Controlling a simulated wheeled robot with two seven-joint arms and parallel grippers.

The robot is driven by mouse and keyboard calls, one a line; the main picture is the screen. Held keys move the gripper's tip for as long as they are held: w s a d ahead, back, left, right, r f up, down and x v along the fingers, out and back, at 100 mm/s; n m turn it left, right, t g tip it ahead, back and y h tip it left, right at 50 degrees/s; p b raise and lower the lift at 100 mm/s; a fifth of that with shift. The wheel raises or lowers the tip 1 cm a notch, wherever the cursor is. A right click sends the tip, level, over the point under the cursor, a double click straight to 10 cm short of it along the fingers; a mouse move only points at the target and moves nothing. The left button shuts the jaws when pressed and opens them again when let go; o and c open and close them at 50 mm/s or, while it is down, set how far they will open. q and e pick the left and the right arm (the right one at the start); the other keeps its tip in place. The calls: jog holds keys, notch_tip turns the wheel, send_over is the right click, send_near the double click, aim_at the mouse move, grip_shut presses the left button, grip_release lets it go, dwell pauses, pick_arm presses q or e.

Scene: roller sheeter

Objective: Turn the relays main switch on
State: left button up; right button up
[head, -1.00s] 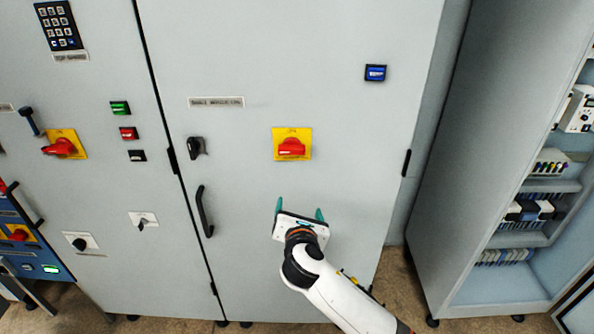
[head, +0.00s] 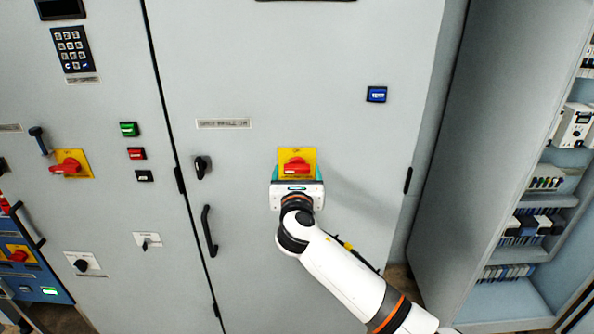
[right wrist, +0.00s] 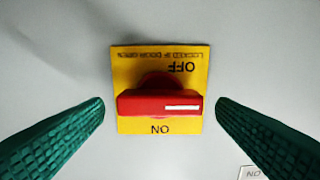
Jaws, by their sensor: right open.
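A red rotary switch (head: 296,166) on a square yellow plate sits on the grey cabinet door. In the right wrist view its red handle (right wrist: 160,104) lies level, with a white mark at its right end. The plate reads OFF above and ON below, upside down in that view. My right gripper (head: 297,177) is open in front of the switch. Its green fingers stand on the two sides of the handle, apart from it. My left gripper is not in view. The door's label (head: 223,124) is too blurred to read.
Another red switch on yellow (head: 66,166) is on the left cabinet, near a keypad (head: 72,48) and several push buttons. A black door handle (head: 209,231) stands out left of my right arm. An open cabinet with shelves (head: 520,228) is at the right.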

jog(key=shift+w, duration=0.7)
jog(key=c, duration=1)
